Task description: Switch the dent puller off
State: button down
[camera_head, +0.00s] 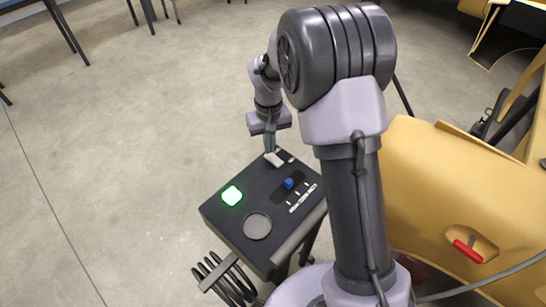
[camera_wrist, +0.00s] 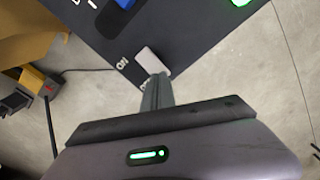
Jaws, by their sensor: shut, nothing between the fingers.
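The dent puller is a black box (camera_head: 228,217) with a sloped top panel, and it also shows in the wrist view (camera_wrist: 185,35). My gripper (camera_head: 270,148) is shut and empty, pointing down at the switch. In the wrist view its fingertips (camera_wrist: 157,78) are at the switch's near end; I cannot tell whether they touch.
A blue slider (camera_head: 289,183) with white marks and a round grey disc (camera_head: 257,226) are on the panel. A coiled hose (camera_head: 225,279) hangs at the box's near side. A yellow body shell (camera_head: 420,180) stands close on the right.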

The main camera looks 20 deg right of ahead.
jog(key=shift+f+b, duration=0.7)
jog(key=shift+f, duration=0.3)
dwell(0.4)
jog(key=shift+r, duration=0.1)
notch_tip(320, 180, up, 7)
jog(key=p, duration=0.6)
